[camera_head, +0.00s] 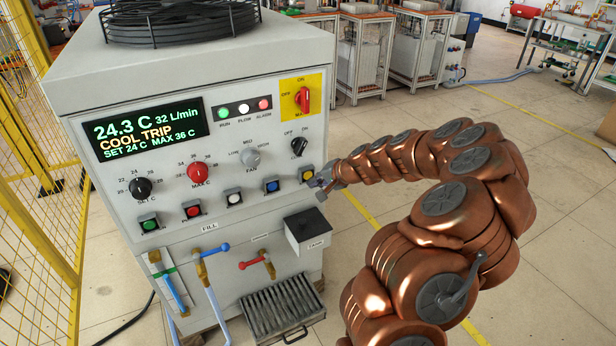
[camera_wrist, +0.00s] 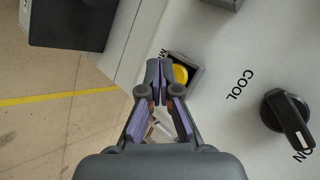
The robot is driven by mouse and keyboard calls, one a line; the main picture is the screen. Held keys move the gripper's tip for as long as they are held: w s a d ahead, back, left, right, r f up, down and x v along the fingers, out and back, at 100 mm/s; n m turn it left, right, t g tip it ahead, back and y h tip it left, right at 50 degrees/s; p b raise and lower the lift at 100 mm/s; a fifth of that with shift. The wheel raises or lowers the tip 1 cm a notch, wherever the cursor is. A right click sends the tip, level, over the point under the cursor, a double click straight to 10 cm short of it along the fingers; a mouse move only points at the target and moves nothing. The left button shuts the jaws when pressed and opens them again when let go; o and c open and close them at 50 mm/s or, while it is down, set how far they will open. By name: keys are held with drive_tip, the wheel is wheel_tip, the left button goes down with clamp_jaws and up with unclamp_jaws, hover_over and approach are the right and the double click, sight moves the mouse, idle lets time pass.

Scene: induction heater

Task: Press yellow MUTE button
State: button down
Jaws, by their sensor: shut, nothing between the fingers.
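The yellow button (camera_head: 307,172) is the rightmost in the row of push buttons on the grey machine's front panel. In the wrist view the yellow button (camera_wrist: 180,74) sits in a square dark-grey bezel, its label partly hidden by my fingers. My gripper (camera_head: 318,182) is at the panel's right edge, by the yellow button. In the wrist view my gripper (camera_wrist: 159,72) is shut and empty, its fingertips overlapping the left side of the button's bezel. I cannot tell whether the tips touch it.
Blue (camera_head: 272,186), white (camera_head: 233,198), red (camera_head: 192,211) and green (camera_head: 149,225) buttons continue the row leftward. A black knob (camera_head: 299,146) is above. A dark tank box (camera_head: 307,231) juts out below. The display (camera_head: 150,130) reads COOL TRIP.

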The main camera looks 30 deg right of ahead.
drive_tip(key=shift+w, duration=0.15)
idle(0.6)
drive_tip(key=shift+w, duration=0.25)
drive_tip(key=shift+w+d, duration=0.1)
drive_tip(key=shift+w, duration=0.4)
idle(0.9)
drive_tip(key=shift+s, duration=0.1)
drive_tip(key=shift+s+b, duration=0.35)
drive_tip(key=shift+s, duration=0.45)
drive_tip(key=shift+s, duration=0.1)
drive_tip(key=shift+s+a+b, duration=0.15)
drive_tip(key=shift+s+b, duration=0.15)
drive_tip(key=shift+s, duration=0.9)
drive_tip(key=shift+s+a+b, duration=0.15)
drive_tip(key=shift+s+b, duration=0.15)
drive_tip(key=shift+s, duration=0.9)
